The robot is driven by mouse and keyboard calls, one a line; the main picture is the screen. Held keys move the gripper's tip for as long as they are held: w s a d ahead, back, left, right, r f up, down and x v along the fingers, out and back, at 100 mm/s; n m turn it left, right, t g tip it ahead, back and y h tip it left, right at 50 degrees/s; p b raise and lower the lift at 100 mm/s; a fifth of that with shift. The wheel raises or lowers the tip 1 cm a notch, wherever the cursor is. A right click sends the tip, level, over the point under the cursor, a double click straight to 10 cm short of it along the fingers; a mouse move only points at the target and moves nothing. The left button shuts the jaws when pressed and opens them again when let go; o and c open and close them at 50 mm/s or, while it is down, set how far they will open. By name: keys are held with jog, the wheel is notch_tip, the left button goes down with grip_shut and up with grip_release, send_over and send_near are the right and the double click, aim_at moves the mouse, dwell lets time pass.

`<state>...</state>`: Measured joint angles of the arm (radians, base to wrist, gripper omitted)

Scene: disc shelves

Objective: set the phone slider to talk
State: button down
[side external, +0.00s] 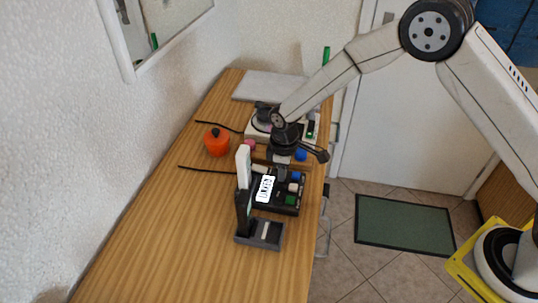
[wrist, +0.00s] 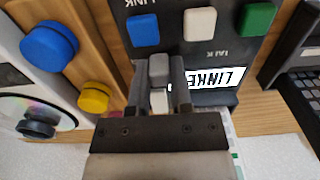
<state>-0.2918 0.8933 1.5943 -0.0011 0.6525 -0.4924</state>
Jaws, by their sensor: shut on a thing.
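A black box (wrist: 200,60) carries a blue, a white and a green button, lettering that reads in part LINK and TALK, and a white label (wrist: 222,78) reading LINKED. In the side view the box (side external: 262,205) lies on the wooden bench. My gripper (wrist: 159,78) is shut on a small grey knob (wrist: 159,68) beside the label, apparently the phone slider. A paler piece (wrist: 158,100) shows between the fingers below it. The slider's track is hidden by the fingers. In the side view my gripper (side external: 287,156) is at the box's far end, where the arm hides the knob.
A dark keyed device (wrist: 300,85) is at right. The near bench is clear.

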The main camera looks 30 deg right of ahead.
aim_at(280, 188)
dwell(0.3)
jog(key=shift+s+a, duration=1.3)
jog(key=c, duration=0.5)
grip_release()
jog(key=shift+r, duration=3.95)
